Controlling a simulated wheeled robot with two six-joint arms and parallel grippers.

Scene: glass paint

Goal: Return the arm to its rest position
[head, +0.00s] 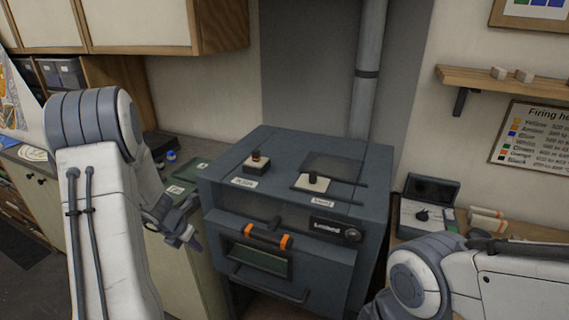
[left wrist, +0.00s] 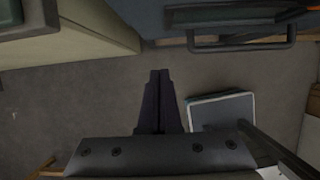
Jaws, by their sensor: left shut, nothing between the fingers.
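My left gripper (head: 186,238) hangs beside the left front edge of the dark grey kiln (head: 285,215) in the head view, in front of the counter. In the left wrist view its two fingers (left wrist: 158,85) lie together with nothing between them, above bare floor. My left arm bends down from the upper left. My right arm comes in at the lower right, bent in front of the right-hand bench; its gripper is out of view.
The kiln's front has a handle with orange grips (head: 268,236) and a lower bar. A dark control box (head: 432,190) is on the right bench. A wooden shelf (head: 510,80) is on the wall. The wrist view shows open floor (left wrist: 90,90).

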